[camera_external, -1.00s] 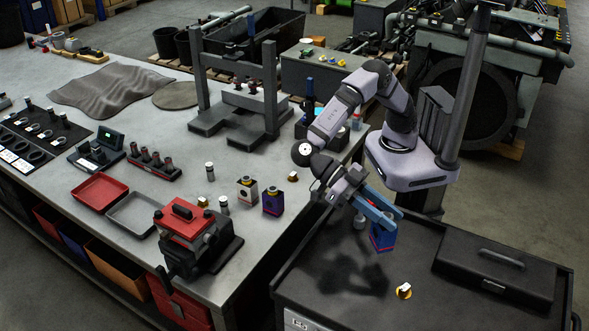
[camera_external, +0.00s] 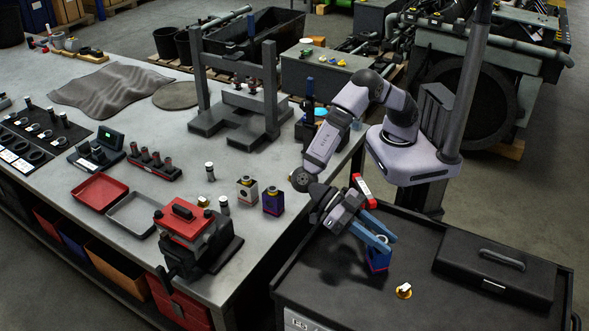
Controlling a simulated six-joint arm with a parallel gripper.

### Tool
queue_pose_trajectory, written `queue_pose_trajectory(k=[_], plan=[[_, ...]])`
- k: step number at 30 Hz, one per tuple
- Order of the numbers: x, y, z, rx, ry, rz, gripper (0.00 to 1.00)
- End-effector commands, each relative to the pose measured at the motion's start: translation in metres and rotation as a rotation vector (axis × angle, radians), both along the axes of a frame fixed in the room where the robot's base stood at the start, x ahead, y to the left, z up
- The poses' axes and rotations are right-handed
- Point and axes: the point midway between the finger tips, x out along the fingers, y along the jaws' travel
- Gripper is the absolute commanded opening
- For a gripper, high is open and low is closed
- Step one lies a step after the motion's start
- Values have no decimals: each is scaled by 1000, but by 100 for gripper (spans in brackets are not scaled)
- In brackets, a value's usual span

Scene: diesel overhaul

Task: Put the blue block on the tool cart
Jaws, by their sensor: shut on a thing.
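The blue block (camera_external: 377,261) is between the blue fingers of my gripper (camera_external: 379,243), which is shut on it. It is upright or nearly so, over the left part of the tool cart's (camera_external: 455,310) black top. The fingers cover its upper part. I cannot tell if its base touches the cart top.
A small yellow-and-white part (camera_external: 404,291) lies on the cart just in front of the held block. A black case (camera_external: 493,265) with a handle fills the cart's right side. The workbench (camera_external: 285,235) edge is to the left. The cart's front middle is clear.

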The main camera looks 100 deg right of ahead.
Motion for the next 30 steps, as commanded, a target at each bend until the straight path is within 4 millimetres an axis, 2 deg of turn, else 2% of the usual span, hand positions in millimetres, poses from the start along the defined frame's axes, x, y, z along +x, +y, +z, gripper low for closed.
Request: queue_pose_trajectory(k=[10, 11, 13, 25, 30], plan=[[0, 0, -1, 2, 0, 0, 0], [0, 0, -3, -1, 1, 0, 29], [0, 0, -3, 0, 0, 0, 45], [0, 0, 1, 1, -1, -1, 45], [11, -11, 4, 1, -2, -3, 45]])
